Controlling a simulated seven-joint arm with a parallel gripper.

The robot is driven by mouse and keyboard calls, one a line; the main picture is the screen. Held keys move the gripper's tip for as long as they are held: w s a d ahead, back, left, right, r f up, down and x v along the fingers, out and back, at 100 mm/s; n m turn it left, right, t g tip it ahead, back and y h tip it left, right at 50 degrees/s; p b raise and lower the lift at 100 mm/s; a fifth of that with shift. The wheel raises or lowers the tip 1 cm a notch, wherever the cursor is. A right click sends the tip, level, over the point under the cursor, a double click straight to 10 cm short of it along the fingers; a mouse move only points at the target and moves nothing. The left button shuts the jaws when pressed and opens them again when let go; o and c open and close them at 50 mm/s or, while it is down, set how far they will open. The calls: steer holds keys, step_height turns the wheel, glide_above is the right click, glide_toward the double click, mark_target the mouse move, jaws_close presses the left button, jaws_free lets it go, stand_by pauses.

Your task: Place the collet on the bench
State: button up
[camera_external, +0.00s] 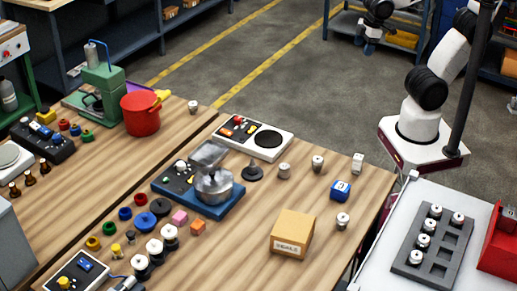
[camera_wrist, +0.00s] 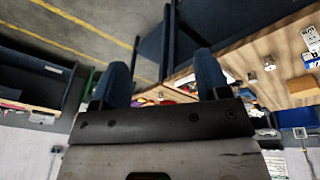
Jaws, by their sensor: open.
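Small silver, collet-like cylinders stand on the wooden bench (camera_external: 255,215): one near the back right (camera_external: 318,163), one beside it (camera_external: 284,171) and one near the right edge (camera_external: 343,220). Several similar cylinders (camera_external: 435,211) sit in a dark grey tray (camera_external: 411,254) on the white table at right. I cannot tell which one is the collet. My gripper (camera_external: 367,46) is raised over the floor beyond the bench, far from all of them. In the wrist view my gripper (camera_wrist: 163,68) has its two blue fingers apart with nothing between them.
A red bin (camera_external: 499,243) is beside the tray. A dark post (camera_external: 471,80) rises near my base. Bare bench surrounds the cardboard box.

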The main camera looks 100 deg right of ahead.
steer(key=s, duration=0.1)
steer(key=s+a+m+y, duration=0.1)
steer(key=shift+s+f, duration=0.2)
steer(key=shift+s, duration=0.15)
